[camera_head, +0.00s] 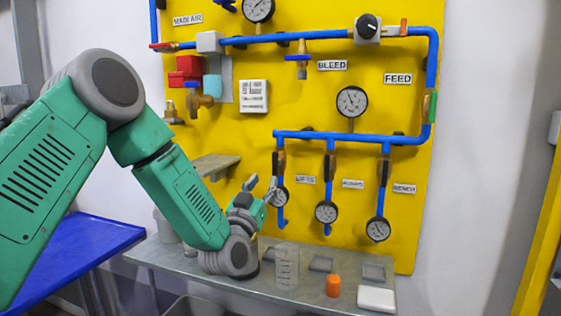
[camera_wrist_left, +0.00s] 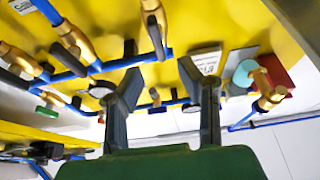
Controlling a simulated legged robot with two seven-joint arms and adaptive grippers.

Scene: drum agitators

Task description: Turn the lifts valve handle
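The lifts valve (camera_head: 279,161), a dark handle on a brass body, sits on the leftmost of three blue drop pipes, left of the LIFTS label (camera_head: 305,180). Its gauge (camera_head: 282,196) is just below, partly behind my gripper's fingertip. My left gripper (camera_head: 262,185) is open and empty, below and slightly left of the valve, apparently apart from it. In the wrist view, both fingers of my left gripper (camera_wrist_left: 161,84) are spread with nothing between the tips. Brass valves (camera_wrist_left: 75,40) with dark handles show there beyond the fingers; I cannot tell which is lifts. My right gripper is not seen.
Two similar valves, at ROBOTS (camera_head: 330,165) and BENCH (camera_head: 385,170), hang to the right. Below is a grey bench (camera_head: 245,290) with a clear beaker (camera_head: 287,268), an orange cylinder (camera_head: 333,286) and a white block (camera_head: 376,298). A small shelf (camera_head: 213,165) juts out left of the valve.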

